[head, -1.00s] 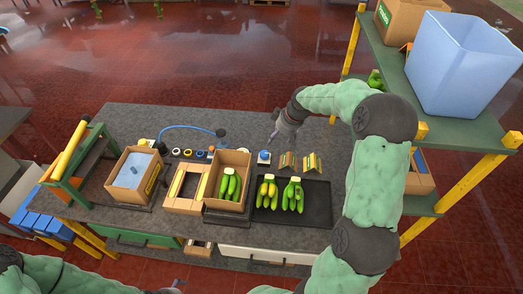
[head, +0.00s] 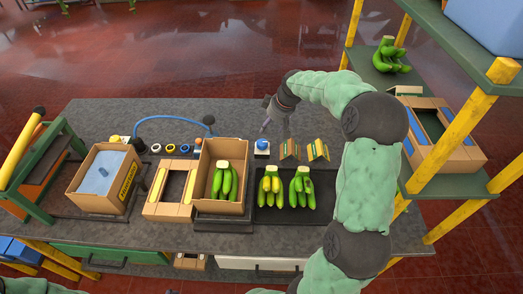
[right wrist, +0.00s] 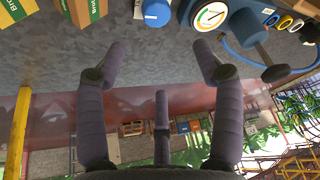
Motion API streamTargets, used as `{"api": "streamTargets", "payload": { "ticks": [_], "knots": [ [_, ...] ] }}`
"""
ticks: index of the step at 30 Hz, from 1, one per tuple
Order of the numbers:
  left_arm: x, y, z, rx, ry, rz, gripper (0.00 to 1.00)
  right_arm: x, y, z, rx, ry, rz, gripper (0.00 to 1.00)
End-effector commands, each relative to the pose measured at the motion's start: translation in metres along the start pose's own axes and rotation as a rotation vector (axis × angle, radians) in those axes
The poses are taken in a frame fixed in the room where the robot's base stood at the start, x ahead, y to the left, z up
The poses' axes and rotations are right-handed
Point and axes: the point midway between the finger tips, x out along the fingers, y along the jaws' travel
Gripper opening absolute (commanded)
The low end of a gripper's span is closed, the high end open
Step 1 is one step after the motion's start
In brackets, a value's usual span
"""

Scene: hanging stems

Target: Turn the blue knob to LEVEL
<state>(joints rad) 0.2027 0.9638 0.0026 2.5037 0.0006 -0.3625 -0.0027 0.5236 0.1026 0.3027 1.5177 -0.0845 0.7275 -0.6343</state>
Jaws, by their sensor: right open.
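The blue knob (head: 262,145) sits on a small pale base on the grey bench, behind the black tray. It also shows at the top of the right wrist view (right wrist: 156,12). My right gripper (head: 266,126) is just behind and above the knob in the head view, apparently apart from it. In the right wrist view its fingers (right wrist: 160,55) are spread wide with nothing between them. The knob's markings, including LEVEL, are too small to read. My left gripper is not in view.
A round gauge (right wrist: 210,15) is beside the knob in the wrist view. Two small cardboard stands (head: 290,150) stand right of the knob. A cardboard box (head: 206,207) with bananas and a black tray (head: 322,224) are in front. A blue hose (head: 165,118) curves at left.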

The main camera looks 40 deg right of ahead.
Motion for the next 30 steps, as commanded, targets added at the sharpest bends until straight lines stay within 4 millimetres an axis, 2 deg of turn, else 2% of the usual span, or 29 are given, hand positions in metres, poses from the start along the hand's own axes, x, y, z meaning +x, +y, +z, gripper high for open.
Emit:
{"api": "streamTargets", "payload": {
  "ticks": [1, 4, 14, 24, 30],
  "knots": [
    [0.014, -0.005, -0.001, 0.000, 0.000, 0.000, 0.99, 0.014, 0.000, 0.005, 0.000, 0.000, 0.000, 0.68],
    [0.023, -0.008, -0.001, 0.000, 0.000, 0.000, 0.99, 0.023, 0.000, 0.009, 0.000, 0.000, 0.000, 0.68],
    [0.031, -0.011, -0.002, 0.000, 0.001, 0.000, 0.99, 0.038, 0.000, 0.012, 0.000, 0.000, -0.001, 0.68],
    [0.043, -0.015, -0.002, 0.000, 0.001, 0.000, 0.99, 0.096, -0.001, 0.012, 0.000, -0.001, -0.001, 0.68],
    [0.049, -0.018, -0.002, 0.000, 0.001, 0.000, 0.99, 0.123, -0.001, 0.012, 0.000, -0.001, -0.001, 0.68]
  ]
}}
